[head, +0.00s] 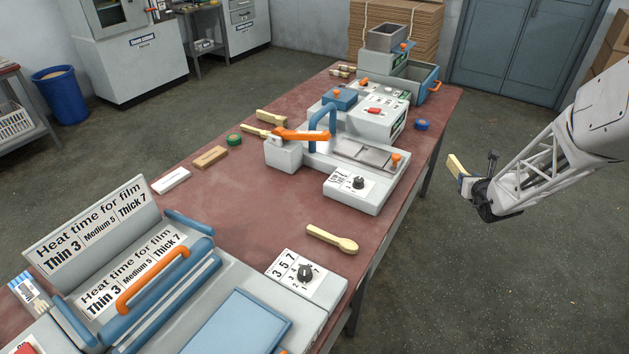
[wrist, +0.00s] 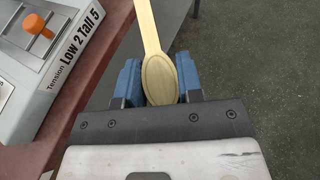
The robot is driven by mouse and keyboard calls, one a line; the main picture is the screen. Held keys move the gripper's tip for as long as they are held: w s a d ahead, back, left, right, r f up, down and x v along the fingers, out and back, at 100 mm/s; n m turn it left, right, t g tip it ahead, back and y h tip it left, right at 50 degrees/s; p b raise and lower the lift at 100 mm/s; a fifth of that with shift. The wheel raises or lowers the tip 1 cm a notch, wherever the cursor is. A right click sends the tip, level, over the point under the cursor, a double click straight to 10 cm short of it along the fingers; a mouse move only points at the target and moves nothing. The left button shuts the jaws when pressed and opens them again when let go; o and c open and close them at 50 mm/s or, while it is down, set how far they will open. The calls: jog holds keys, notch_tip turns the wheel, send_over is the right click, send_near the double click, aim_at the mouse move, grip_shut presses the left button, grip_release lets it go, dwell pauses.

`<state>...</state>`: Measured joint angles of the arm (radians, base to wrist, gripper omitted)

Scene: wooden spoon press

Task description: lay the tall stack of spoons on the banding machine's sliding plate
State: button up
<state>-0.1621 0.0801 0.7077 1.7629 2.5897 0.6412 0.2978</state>
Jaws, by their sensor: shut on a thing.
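My gripper (wrist: 159,84) is shut on a light wooden spoon stack (wrist: 161,72), its bowl end between the blue fingers and its handle pointing away. From above I cannot tell how tall the stack is. In the head view my gripper (head: 468,184) and the held stack (head: 456,164) are in the air beyond the table's right edge. The banding machine (head: 350,190) stands mid-table, with a blue arch and a grey metal sliding plate (head: 362,153), bare in view. Its orange knob (wrist: 38,25) and tension label show at the left of the wrist view.
Another spoon stack (head: 332,240) lies near the table's right edge, and more spoons (head: 271,117) lie behind the machine's orange lever (head: 302,134). A film sealer (head: 150,270) fills the near left. The floor under my gripper is clear.

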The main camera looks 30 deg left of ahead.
jog(key=s+a+r+n+g+y, duration=0.2)
jog(key=s+a+r, duration=0.2)
jog(key=s+a, duration=0.7)
jog(key=s+a+r+n+g+y, duration=0.15)
jog(key=s+a+r, duration=0.25)
jog(key=s+a, duration=0.75)
jog(key=n+g+y, duration=0.3)
jog(key=n+g, duration=0.3)
jog(key=n, duration=0.1)
send_over(273, 218)
notch_tip(273, 218, down, 4)
jog(key=shift+f, duration=0.1)
jog(key=shift+f, duration=0.1)
jog(key=shift+f, duration=3.05)
jog(key=shift+f, duration=1.85)
jog(key=shift+f, duration=0.2)
